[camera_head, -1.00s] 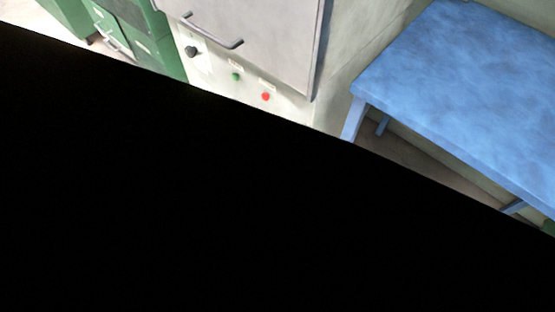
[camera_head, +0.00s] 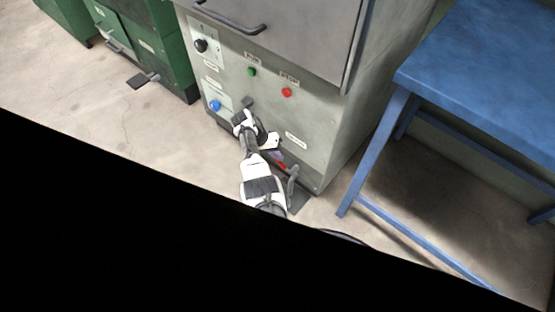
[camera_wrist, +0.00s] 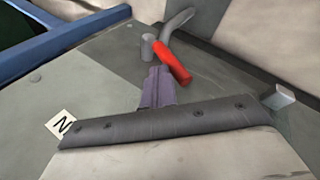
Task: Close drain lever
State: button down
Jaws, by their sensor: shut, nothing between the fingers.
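The drain lever has a red handle (camera_wrist: 172,62) on a grey pipe (camera_wrist: 180,20) at the foot of the grey cabinet. In the wrist view the handle slants from upper left to lower right. In the head view only a small red part of the lever (camera_head: 281,165) shows beside my arm. My gripper (camera_wrist: 159,70) is shut and empty, its purplish fingers just left of the handle's lower part. I cannot tell whether they touch it. In the head view the gripper (camera_head: 277,155) is small and partly hidden by my white arm.
The grey cabinet (camera_head: 330,130) carries a green button (camera_head: 252,72), a red button (camera_head: 287,92), a black knob (camera_head: 201,45) and a blue knob (camera_head: 215,105). A blue table (camera_head: 490,70) stands at right, a green machine (camera_head: 150,40) at left. Black covers the lower left.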

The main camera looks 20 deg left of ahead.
jog(key=shift+w+a+f+b, duration=0.15)
jog(key=shift+a+f+b, duration=0.4)
jog(key=shift+b, duration=0.65)
jog(key=shift+w+a+f+b, duration=0.15)
jog(key=shift+a+f+b, duration=0.15)
jog(key=shift+f+b, duration=0.7)
jog(key=shift+w+a+f+b, duration=0.15)
jog(key=shift+a+f+b, duration=0.3)
jog(key=shift+b, duration=0.9)
jog(key=shift+f, duration=0.15)
